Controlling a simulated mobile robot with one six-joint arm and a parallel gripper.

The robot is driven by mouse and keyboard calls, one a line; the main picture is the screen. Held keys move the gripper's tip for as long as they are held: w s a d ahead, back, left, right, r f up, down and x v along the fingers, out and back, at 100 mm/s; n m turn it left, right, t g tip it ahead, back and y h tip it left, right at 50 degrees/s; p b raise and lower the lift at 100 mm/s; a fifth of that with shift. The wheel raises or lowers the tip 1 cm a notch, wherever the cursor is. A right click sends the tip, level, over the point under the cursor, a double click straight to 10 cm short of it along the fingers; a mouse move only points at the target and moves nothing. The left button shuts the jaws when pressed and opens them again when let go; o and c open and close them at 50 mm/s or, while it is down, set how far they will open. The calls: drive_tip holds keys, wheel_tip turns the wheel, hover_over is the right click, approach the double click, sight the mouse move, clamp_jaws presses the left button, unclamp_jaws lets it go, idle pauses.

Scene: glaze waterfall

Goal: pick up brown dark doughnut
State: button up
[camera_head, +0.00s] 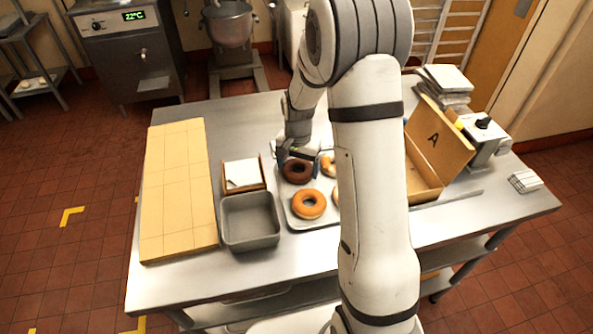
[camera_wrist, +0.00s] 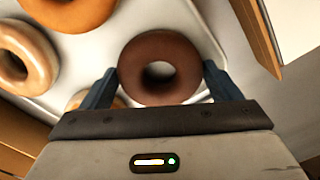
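The dark brown doughnut (camera_wrist: 160,47) lies in the wrist view between the two fingers of my gripper (camera_wrist: 160,85). Its near part sits between the fingertips, and narrow gaps seem to show at its sides. In the head view the dark brown doughnut (camera_head: 297,171) is at the far left of a light metal tray (camera_head: 296,219). My gripper (camera_head: 300,158) is over it there, partly hidden by my arm. The fingers are spread about as wide as the doughnut. I cannot tell whether they touch it.
An orange-brown doughnut (camera_head: 309,204) lies nearer on the tray, with paler doughnuts partly hidden by my arm. A grey bin (camera_head: 250,238) and a small paper holder (camera_head: 243,174) stand left of the tray. An open box marked A (camera_head: 434,140) stands right.

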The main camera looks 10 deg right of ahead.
drive_tip(key=c, duration=0.5)
drive_tip(key=shift+r, duration=0.1)
